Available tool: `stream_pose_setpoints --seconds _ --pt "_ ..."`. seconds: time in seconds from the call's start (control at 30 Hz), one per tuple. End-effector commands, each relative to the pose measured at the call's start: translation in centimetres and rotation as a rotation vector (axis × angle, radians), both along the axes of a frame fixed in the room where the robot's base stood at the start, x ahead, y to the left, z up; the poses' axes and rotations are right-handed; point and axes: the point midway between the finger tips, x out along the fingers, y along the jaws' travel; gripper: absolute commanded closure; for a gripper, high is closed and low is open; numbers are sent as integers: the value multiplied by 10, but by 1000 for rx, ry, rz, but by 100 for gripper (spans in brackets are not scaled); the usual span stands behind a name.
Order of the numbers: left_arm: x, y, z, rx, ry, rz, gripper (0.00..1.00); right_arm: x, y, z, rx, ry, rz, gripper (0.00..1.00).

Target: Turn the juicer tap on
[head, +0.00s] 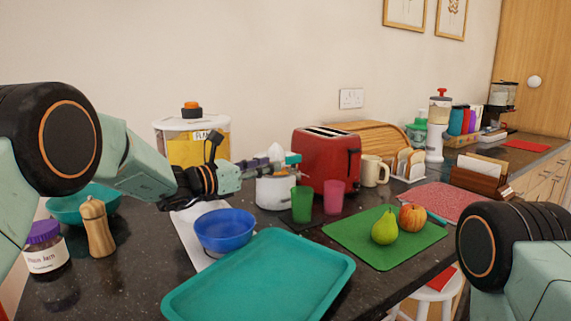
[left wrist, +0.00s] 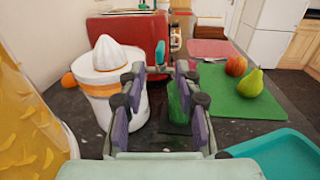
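The juicer (head: 272,193) is white with a ribbed cone on top and stands on the counter left of the red toaster. In the left wrist view the juicer (left wrist: 104,80) shows an orange band and stands at the left, partly behind one finger. I cannot make out its tap; the finger may hide it. My left gripper (head: 282,166) is in front of the juicer's upper part in the head view. In the left wrist view the left gripper (left wrist: 160,74) has its two fingers apart, with nothing held between them. My right gripper is out of view.
A green cup (head: 301,204) and a pink cup (head: 334,196) stand close right of the juicer, before the toaster (head: 327,160). A blue bowl (head: 225,229) and a teal tray (head: 259,281) are in front. A yellow-filled dispenser (head: 190,140) stands behind left.

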Motion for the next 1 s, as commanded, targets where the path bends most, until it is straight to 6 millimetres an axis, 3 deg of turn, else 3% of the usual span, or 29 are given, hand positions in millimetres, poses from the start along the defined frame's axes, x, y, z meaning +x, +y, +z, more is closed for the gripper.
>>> stream_pose_setpoints --seconds 0.4,0.93,1.0 --pt "35 -40 -1 1 -1 -2 67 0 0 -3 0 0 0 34" --pt "43 -50 0 -1 1 -1 67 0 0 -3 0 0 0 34" --pt "43 -49 0 -1 1 -1 71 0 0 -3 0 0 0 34"
